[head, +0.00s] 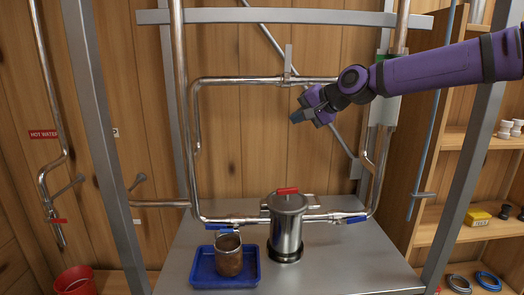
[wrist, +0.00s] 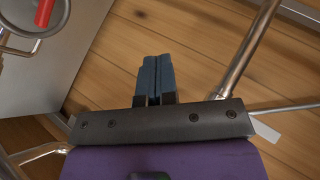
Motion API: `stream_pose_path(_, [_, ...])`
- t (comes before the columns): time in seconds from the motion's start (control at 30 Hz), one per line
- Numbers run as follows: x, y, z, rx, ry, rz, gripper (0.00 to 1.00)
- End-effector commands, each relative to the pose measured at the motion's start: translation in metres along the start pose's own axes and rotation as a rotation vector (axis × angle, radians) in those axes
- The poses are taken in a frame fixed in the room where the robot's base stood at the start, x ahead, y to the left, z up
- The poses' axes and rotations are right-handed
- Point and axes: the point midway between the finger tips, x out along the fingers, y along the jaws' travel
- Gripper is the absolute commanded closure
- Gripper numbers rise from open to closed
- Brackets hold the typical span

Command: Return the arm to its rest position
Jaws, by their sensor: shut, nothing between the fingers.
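My gripper (head: 298,116) is at the end of my purple arm (head: 430,70), raised in front of the pipe frame and above the metal table. In the wrist view the two blue-grey fingers (wrist: 155,78) lie closed together with nothing between them. The gripper touches nothing that I can see. Below it stands a steel canister (head: 288,228) with a red handle on top. That red handle (wrist: 44,12) also shows at the upper left of the wrist view.
A blue tray (head: 204,279) with a brown-filled jar (head: 229,256) sits on the table (head: 345,275). Steel pipes (head: 245,80) and grey posts (head: 470,130) surround my arm. Wooden shelves (head: 460,221) with small parts stand at right. A red bucket (head: 75,282) is at lower left.

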Motion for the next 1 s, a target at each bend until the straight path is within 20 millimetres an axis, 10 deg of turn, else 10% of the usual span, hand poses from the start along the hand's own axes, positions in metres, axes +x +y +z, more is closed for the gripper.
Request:
stream_pose_path(0.2, [0.021,0.047,0.062,-0.186,-0.069,0.281,1.0])
stream_pose_path(0.43, [-0.002,0.088,0.099,-0.339,-0.103,0.531,1.0])
stream_pose_path(1.0, [-0.165,0.125,0.163,-0.504,-0.072,0.906,1.0])
